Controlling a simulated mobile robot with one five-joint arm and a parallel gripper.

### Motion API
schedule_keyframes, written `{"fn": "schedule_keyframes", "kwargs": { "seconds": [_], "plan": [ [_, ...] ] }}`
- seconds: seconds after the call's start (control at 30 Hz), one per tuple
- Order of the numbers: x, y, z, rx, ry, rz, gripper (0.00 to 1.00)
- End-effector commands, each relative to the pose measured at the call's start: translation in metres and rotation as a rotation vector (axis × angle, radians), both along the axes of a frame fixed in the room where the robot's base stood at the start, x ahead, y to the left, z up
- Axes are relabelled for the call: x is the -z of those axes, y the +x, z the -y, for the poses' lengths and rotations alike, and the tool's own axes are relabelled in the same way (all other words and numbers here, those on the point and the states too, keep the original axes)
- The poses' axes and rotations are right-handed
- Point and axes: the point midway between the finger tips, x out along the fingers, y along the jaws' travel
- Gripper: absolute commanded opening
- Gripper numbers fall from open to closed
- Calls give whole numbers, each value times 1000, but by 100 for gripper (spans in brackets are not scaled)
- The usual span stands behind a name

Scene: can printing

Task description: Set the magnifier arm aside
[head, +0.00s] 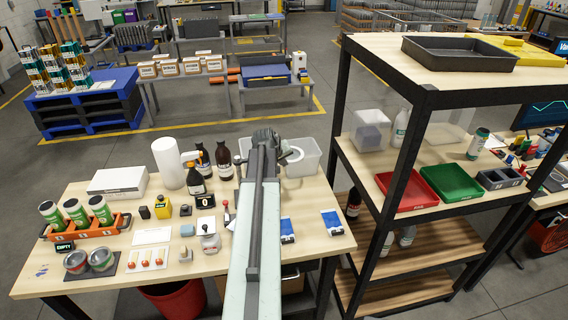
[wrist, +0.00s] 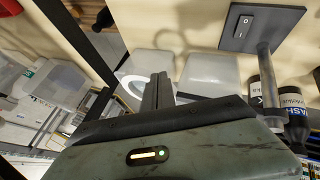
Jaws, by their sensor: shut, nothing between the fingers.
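The magnifier's white ring (head: 294,154) shows at the far right part of the table, just right of my gripper (head: 265,136). Part of the same ring (wrist: 130,92) shows in the wrist view, left of my gripper's fingers (wrist: 158,92). A dark base plate with a switch (wrist: 240,24) and a grey post lies at the upper right of that view; it looks like the magnifier's stand. The linkage between post and ring is mostly hidden by my gripper and arm. My gripper is shut and empty, close beside the ring; I cannot tell whether they touch.
Clear bins (head: 302,160) stand behind the ring. Dark bottles (head: 223,160) and a white roll (head: 168,162) stand to the left. A shelf rack (head: 413,120) rises close on the right. Blue packets (head: 332,222) lie on the table's right front.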

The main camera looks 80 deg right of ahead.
Motion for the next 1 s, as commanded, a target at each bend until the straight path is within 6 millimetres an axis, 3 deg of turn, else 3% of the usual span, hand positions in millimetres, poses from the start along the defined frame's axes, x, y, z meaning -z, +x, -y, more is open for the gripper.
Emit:
{"fn": "schedule_keyframes", "kwargs": {
  "seconds": [0.2, 0.3, 0.5, 0.63, 1.0],
  "plan": [
    [-1, 8, -42, -7, -1, -1, 0],
    [-35, 1, -54, -3, 0, -1, 0],
    [-75, -9, -83, -4, 0, -1, 0],
    [-84, -12, -92, -4, 0, -1, 0],
    [-79, -6, -93, -13, 0, -1, 0]
  ]
}}
